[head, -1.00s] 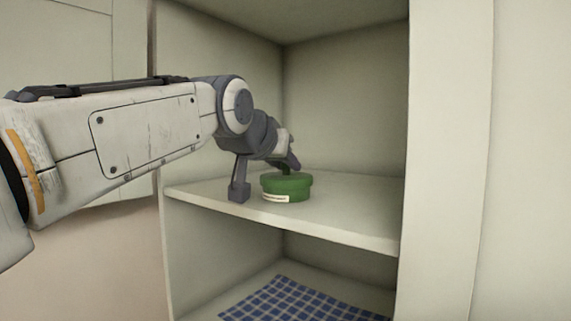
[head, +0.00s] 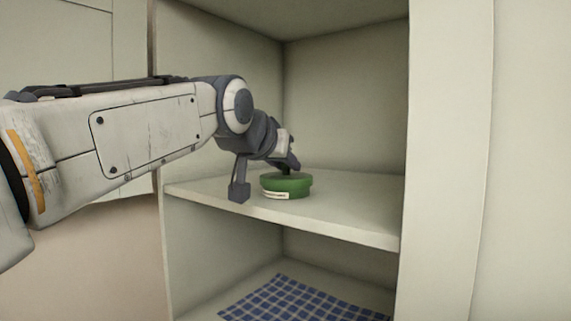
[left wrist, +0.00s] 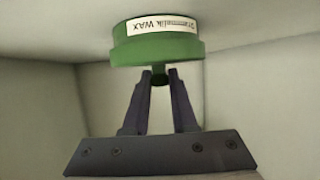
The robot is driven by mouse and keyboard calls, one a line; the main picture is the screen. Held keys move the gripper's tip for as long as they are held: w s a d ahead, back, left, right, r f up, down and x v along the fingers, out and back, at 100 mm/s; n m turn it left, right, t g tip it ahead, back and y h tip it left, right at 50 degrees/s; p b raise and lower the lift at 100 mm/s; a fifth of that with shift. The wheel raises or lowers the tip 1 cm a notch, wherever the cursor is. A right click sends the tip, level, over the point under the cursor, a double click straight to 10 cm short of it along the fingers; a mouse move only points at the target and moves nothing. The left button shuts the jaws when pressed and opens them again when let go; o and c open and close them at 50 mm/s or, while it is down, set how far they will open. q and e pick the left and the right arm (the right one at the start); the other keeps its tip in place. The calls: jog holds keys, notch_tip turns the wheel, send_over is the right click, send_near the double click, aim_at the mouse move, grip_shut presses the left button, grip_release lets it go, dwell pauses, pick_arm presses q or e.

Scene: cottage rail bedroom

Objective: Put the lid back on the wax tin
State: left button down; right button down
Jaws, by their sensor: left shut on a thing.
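The round green wax tin (head: 298,194) stands upright on the middle shelf, its white label facing out. The green lid (head: 286,181) sits on top of it, level, with no gap that I can see. My left gripper (head: 288,168) comes down from above, shut on the lid's small knob. In the left wrist view, which shows things upside down, the fingertips (left wrist: 159,77) meet at the knob below the wider lid (left wrist: 155,52). The labelled tin (left wrist: 165,25) lies beyond the lid there. My right gripper is not in view.
The shelf (head: 350,210) is otherwise bare, with free room right of the tin. The cabinet's side walls and back wall enclose it. A blue checked cloth (head: 300,300) lies on the compartment floor below.

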pick_arm(q)
jog(key=shift+f, duration=0.2)
dwell(0.6)
jog(key=c, duration=0.6)
grip_release()
jog(key=shift+c, duration=0.2)
jog(key=shift+s+a+r+b, duration=0.1)
jog(key=shift+s+a+b, duration=0.05)
jog(key=shift+s+b, duration=0.2)
jog(key=b+v, duration=0.2)
jog(key=v, duration=0.7)
jog(key=shift+s+r, duration=0.15)
jog(key=shift+s, duration=0.15)
jog(key=shift+a, duration=0.15)
